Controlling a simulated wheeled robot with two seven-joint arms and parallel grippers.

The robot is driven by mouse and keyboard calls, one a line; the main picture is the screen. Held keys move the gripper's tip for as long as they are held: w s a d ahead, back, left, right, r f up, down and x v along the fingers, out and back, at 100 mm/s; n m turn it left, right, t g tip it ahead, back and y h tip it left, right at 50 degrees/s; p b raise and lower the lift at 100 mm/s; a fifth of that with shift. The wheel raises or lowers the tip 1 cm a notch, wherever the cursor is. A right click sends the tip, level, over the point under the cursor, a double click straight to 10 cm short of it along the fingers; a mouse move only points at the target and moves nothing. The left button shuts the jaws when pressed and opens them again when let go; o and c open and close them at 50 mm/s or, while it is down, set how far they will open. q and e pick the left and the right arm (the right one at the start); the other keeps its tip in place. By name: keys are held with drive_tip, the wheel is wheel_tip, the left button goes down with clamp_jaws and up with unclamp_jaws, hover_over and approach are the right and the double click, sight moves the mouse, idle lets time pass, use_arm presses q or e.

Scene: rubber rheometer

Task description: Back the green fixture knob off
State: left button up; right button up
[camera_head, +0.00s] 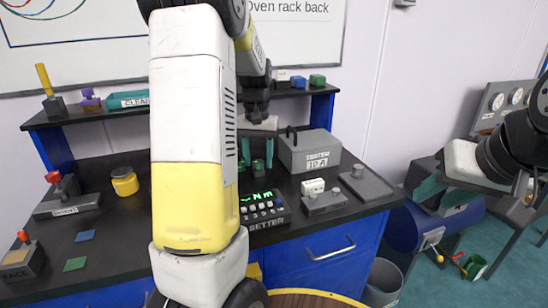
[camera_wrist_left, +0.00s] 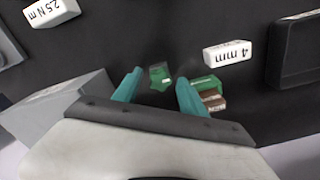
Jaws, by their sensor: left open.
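A small green lobed piece (camera_wrist_left: 160,77), which looks like the fixture knob, lies between and beyond my left fingertips in the left wrist view. My left gripper (camera_wrist_left: 157,82) is open, its two teal fingers apart, with no contact visible on the knob. In the head view my left gripper (camera_head: 257,152) points down over the back of the bench, left of the grey tester box. I cannot make out the knob there. My right gripper (camera_head: 425,190) is at the right, away from the bench, and its opening is unclear.
A green and brown block (camera_wrist_left: 208,88) and a white "4 mm" block (camera_wrist_left: 227,53) are close to the right finger. The grey tester box (camera_head: 310,152) stands right of the left gripper, and the setter (camera_head: 264,208) is in front. A shelf (camera_head: 100,110) runs behind.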

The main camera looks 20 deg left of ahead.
use_arm(q)
drive_tip(key=shift+c, duration=0.2)
clamp_jaws()
drive_tip(key=n, duration=0.4)
drive_tip(key=shift+n, duration=0.3)
drive_tip(key=n, duration=0.3)
drive_tip(key=shift+n, duration=0.8)
